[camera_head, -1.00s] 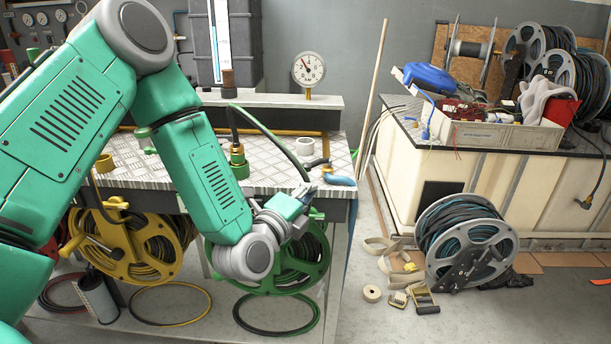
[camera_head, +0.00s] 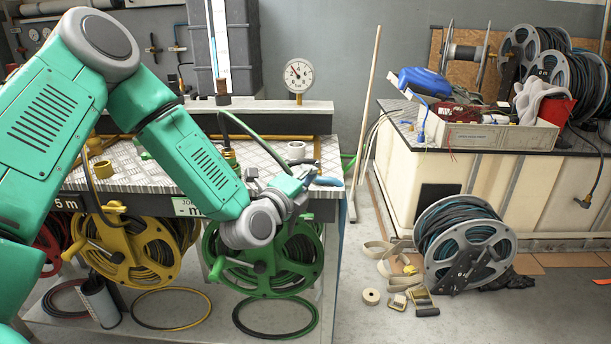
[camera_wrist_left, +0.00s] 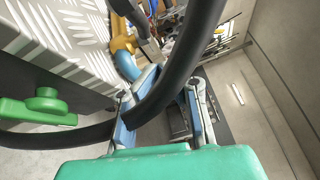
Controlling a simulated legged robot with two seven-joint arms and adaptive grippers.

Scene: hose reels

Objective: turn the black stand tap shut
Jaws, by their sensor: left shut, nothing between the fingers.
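My left gripper (camera_head: 297,181) is shut and empty at the right front corner of the metal-topped bench (camera_head: 125,172). A small black handle (camera_head: 299,162), which may belong to the black stand tap, shows just behind the fingers. The gripper and wrist hide much of that spot, so I cannot tell whether they touch or how the tap is set. In the left wrist view a thick black hose (camera_wrist_left: 180,70) crosses in front of the fingers, with a brass-coloured fitting (camera_wrist_left: 124,44) and a blue piece beyond. My right gripper is not in view.
A green reel (camera_head: 290,262) and a yellow reel (camera_head: 120,252) hang under the bench front. A green handle (camera_wrist_left: 38,108) shows at left in the wrist view. A pressure gauge (camera_head: 298,75) stands behind. The floor right of the bench is partly clear, with a grey reel (camera_head: 468,245) farther right.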

